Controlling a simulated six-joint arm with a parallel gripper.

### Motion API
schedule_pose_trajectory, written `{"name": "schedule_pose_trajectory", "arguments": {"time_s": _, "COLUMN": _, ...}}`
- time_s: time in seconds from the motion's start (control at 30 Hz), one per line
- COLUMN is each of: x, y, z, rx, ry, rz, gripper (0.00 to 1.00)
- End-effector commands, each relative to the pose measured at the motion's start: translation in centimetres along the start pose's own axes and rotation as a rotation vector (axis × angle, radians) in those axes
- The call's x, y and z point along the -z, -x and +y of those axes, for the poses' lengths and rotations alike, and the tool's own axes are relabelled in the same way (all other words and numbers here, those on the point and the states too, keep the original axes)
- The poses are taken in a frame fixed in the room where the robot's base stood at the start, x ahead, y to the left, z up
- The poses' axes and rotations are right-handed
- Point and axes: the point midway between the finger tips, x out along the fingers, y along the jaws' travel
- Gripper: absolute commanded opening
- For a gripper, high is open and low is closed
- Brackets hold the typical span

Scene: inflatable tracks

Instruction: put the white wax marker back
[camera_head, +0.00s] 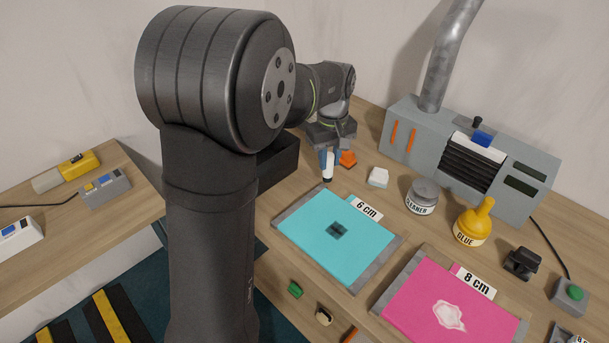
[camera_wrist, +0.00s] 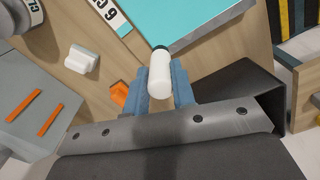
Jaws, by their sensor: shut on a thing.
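My gripper (camera_head: 328,160) is shut on the white wax marker (camera_head: 328,169), between its blue fingers. The marker hangs near upright with its dark end down, just beyond the far left corner of the cyan sheet. I cannot tell how far above the table it is. In the wrist view the white barrel of the marker (camera_wrist: 160,78) lies between the fingers of the gripper (camera_wrist: 162,86), its dark end near the cyan sheet's edge. A small orange piece (camera_head: 348,159) is on the table just behind the gripper, partly hidden in the wrist view.
The cyan sheet (camera_head: 310,233) has a dark patch and a "6 cm" label. Right of the gripper are a white block (camera_head: 379,177), cleaner jar (camera_head: 422,195), glue bottle (camera_head: 473,221) and grey machine (camera_head: 412,128). A black open box (camera_head: 278,164) stands left. A pink sheet (camera_head: 421,297) lies nearer.

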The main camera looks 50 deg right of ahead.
Motion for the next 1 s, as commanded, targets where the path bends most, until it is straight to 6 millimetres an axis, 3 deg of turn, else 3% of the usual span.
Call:
{"name": "schedule_pose_trajectory", "arguments": {"time_s": 0.2, "x": 4.8, "y": -3.1, "z": -2.0, "rx": 0.001, "ry": 0.005, "rz": -0.001, "gripper": 0.00}}
{"name": "schedule_pose_trajectory", "arguments": {"time_s": 0.4, "x": 7.3, "y": -4.7, "z": -3.0, "rx": 0.000, "ry": 0.002, "rz": 0.000, "gripper": 0.00}}
{"name": "schedule_pose_trajectory", "arguments": {"time_s": 0.57, "x": 7.7, "y": -5.4, "z": -3.1, "rx": 0.000, "ry": 0.001, "rz": 0.000, "gripper": 0.00}}
{"name": "schedule_pose_trajectory", "arguments": {"time_s": 0.8, "x": 7.6, "y": -8.7, "z": -3.1, "rx": 0.001, "ry": 0.000, "rz": -0.001, "gripper": 0.00}}
{"name": "schedule_pose_trajectory", "arguments": {"time_s": 1.0, "x": 7.6, "y": -8.9, "z": -3.1, "rx": -0.001, "ry": 0.000, "rz": 0.001, "gripper": 0.00}}
